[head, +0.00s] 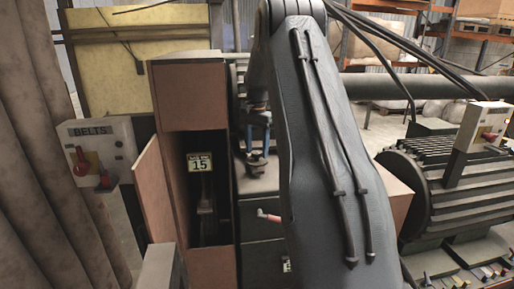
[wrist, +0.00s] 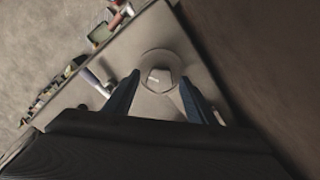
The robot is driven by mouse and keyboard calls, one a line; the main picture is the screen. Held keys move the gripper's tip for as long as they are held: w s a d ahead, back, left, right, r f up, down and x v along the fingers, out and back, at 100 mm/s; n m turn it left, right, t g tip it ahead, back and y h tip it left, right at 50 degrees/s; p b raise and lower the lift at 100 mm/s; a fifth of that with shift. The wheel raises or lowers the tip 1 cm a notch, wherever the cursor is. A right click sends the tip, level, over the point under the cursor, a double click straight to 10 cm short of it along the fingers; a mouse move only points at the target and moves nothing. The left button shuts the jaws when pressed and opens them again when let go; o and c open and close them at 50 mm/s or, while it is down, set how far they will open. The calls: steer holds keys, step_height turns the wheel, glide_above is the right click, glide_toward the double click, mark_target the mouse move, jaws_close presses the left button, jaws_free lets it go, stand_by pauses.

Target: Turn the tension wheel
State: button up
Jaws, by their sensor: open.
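What looks like the tension wheel is a pale round disc (wrist: 150,60) with a small raised block at its centre, on a flat grey-beige top in the wrist view. My gripper (wrist: 160,82) is open, its two blue fingers apart on either side of the disc's near part. Contact between fingers and disc cannot be told. In the head view my gripper (head: 257,148) points down above a small dark fitting (head: 256,162) on top of the grey machine housing. My arm hides the housing to the right.
A red-tipped lever (head: 268,215) sticks out of the housing's front. An open brown cabinet (head: 188,95) with a "15" label stands left. A ribbed drum (head: 460,185) lies at right.

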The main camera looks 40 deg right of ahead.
steer(key=c, duration=1)
steer(key=shift+c, duration=0.2)
steer(key=shift+m, duration=0.3)
steer(key=m, duration=0.5)
steer(key=shift+b, duration=0.3)
steer(key=m, duration=0.6)
steer(key=shift+b, duration=0.3)
steer(key=m, duration=0.6)
steer(key=shift+b, duration=0.3)
steer(key=m, duration=0.3)
steer(key=shift+m, duration=0.4)
steer(key=shift+m+b, duration=0.35)
steer(key=shift+m, duration=1.45)
